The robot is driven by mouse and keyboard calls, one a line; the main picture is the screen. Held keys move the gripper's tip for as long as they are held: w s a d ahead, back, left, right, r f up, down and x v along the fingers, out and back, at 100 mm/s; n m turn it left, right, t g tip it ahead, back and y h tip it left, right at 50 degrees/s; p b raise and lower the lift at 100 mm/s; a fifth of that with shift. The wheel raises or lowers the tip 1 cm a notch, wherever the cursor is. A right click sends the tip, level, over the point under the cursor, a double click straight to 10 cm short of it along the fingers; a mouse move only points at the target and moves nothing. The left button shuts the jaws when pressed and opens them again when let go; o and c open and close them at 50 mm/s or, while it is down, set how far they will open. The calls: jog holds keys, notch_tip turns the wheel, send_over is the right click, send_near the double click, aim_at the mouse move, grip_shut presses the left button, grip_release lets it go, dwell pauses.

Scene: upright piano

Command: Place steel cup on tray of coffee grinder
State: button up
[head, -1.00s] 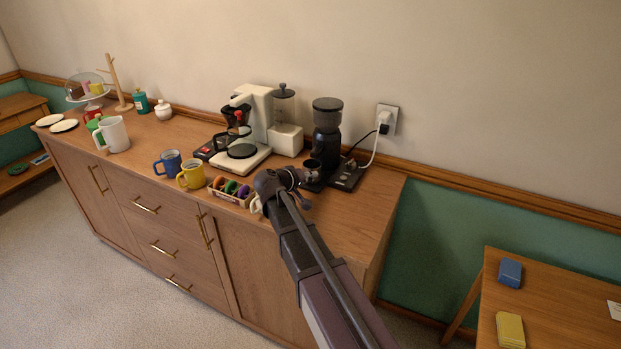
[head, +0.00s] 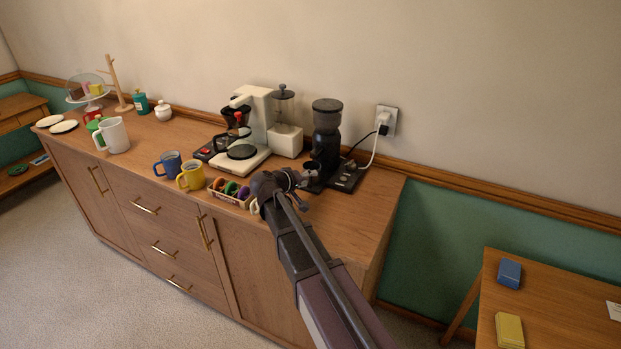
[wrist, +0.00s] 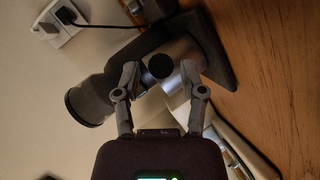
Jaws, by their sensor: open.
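The black coffee grinder (head: 326,130) stands near the right end of the wooden cabinet, its base tray (head: 345,179) at its foot. It also shows sideways in the wrist view (wrist: 90,100). The steel cup (head: 311,168) appears at the grinder's front, close to the base. In the wrist view a silvery cup-like shape (wrist: 182,58) lies by the grinder's foot. My gripper (head: 300,185) is at the front of the grinder; its two fingers (wrist: 160,80) are apart, with the cup beyond and between them. Whether they touch it, and the cup's exact seat, I cannot tell.
A small basket of coloured items (head: 230,191), a yellow mug (head: 191,177) and a blue mug (head: 168,164) stand left of my gripper. A white coffee maker (head: 251,130) is behind. The grinder's cord runs to a wall outlet (head: 387,120). The cabinet's right end is clear.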

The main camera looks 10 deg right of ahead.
jog(key=p+v, duration=0.4)
jog(key=v, duration=0.7)
dwell(2.1)
